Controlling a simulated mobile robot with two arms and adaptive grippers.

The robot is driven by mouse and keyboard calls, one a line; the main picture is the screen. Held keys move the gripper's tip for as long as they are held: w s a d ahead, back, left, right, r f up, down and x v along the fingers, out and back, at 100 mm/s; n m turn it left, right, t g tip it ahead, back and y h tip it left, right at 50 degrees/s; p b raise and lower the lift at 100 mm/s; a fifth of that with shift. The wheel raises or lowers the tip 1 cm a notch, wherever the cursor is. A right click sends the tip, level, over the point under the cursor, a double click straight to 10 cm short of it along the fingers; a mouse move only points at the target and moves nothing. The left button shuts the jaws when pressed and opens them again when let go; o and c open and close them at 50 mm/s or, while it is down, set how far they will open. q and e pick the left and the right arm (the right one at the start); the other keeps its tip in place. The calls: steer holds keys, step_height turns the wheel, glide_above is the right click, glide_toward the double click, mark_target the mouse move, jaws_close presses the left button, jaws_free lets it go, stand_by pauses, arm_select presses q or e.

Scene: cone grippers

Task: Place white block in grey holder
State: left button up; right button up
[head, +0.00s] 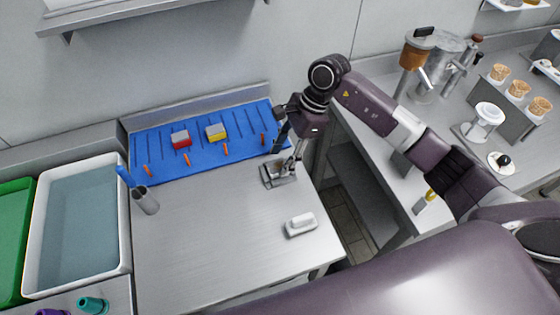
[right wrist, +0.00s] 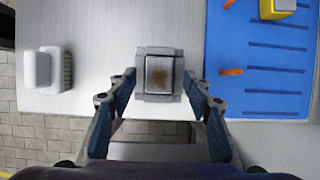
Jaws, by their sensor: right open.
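The white block (head: 300,225) lies on the steel table near its front right edge. It also shows at the left of the right wrist view (right wrist: 42,70), with a ridged side. The grey holder (head: 284,181) stands on the table near the right edge, in front of the blue mat. My right gripper (head: 287,162) is over the holder, pointing down. In the right wrist view its open fingers (right wrist: 158,84) lie on either side of the holder, whose middle has a brownish patch. I cannot tell whether the fingers touch it. My left gripper is not in view.
A blue mat (head: 205,162) carries a red-and-white block (head: 181,139), a yellow-and-white block (head: 216,133) and several orange pegs. A grey cup (head: 146,201) and a white tub (head: 125,235) stand left. The table's middle is clear. A gap separates the right counter.

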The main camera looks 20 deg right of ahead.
steer(key=b+v, duration=0.2)
steer(key=v, duration=0.8)
steer(key=shift+s+d, duration=0.1)
